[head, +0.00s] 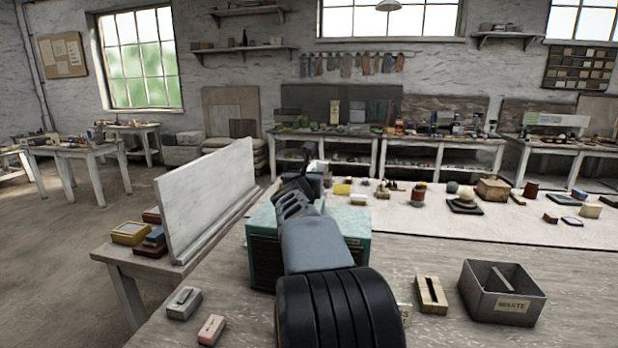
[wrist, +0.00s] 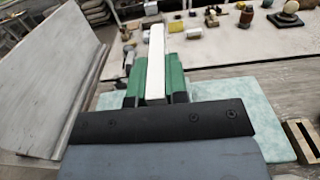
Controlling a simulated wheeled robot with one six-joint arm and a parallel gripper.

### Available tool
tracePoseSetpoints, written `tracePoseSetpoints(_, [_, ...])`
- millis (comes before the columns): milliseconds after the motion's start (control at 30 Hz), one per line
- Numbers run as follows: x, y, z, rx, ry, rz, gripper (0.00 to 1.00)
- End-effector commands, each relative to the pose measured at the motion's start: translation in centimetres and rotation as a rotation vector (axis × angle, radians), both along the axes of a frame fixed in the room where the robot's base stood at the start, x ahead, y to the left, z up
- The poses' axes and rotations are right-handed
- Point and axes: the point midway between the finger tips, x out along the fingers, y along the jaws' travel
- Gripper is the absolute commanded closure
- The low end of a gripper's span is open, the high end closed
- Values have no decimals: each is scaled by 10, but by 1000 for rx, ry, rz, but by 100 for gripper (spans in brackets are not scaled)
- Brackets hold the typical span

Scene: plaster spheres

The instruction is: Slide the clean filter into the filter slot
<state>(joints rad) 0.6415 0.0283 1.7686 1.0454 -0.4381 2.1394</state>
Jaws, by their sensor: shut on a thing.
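My gripper (wrist: 157,82) has green finger pads and is shut on a long white piece, which I take to be the clean filter (wrist: 156,50). In the wrist view the filter stands between the pads and sticks out beyond them. A teal box (head: 357,226) with a dark front stands on the bench, and its top (wrist: 236,97) lies below the gripper. In the head view my gripper (head: 308,180) is over this box, and my arm covers the middle of it. I cannot see a slot opening, nor tell whether the filter touches the box.
A tall white board (head: 208,200) stands left of the teal box. A grey metal bin (head: 482,300) and a slotted wooden block (head: 431,294) are at the right. A grey block (head: 184,303) and a pink block (head: 212,329) lie front left. Small items line the pale bench behind.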

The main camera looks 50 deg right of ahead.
Motion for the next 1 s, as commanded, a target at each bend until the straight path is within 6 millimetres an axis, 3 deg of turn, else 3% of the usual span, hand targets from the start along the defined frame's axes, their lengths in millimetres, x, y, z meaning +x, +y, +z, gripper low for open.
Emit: tracePoseSetpoints(1000, [0,0,-12,-1,0,0,100])
